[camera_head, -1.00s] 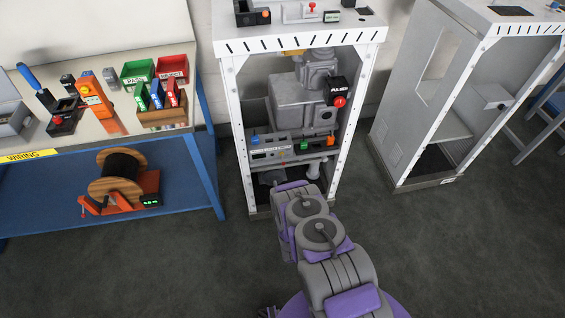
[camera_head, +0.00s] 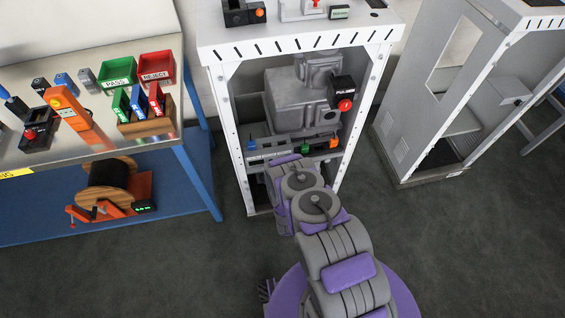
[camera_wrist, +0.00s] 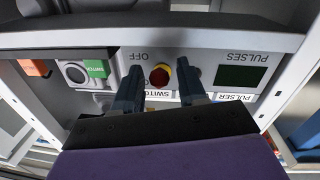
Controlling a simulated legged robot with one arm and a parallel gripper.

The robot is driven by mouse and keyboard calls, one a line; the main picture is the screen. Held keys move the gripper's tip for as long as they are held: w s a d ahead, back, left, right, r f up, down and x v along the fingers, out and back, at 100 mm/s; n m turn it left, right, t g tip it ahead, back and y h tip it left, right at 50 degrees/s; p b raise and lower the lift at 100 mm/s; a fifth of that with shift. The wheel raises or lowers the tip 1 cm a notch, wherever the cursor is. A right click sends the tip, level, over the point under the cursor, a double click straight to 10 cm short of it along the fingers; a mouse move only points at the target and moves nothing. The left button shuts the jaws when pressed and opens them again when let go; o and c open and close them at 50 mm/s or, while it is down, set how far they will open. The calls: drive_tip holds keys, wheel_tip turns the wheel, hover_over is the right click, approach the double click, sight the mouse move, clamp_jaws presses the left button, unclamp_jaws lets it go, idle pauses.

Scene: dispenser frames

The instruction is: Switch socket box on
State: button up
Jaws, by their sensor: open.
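In the wrist view, a light grey panel (camera_wrist: 218,60) carries a red-and-yellow round knob (camera_wrist: 160,75) near the word OFF. A label partly reading SWITCH sits below the knob, partly hidden by my fingers. I cannot read the words "socket box" anywhere. My gripper (camera_wrist: 161,92) is open, with one dark finger on each side of the knob in the picture. Whether the fingers touch the knob or panel is unclear. In the head view, my arm reaches the white cabinet's lower part (camera_head: 233,150), and my gripper is hidden there.
A dark green display (camera_wrist: 240,76) is at right on the panel. A green-labelled box with a round socket (camera_wrist: 76,73) and an orange block (camera_wrist: 34,68) are at left. White cabinet posts flank the opening.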

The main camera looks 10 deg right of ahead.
drive_tip(key=shift+a, duration=0.1)
drive_tip(key=shift+c, duration=0.8)
clamp_jaws()
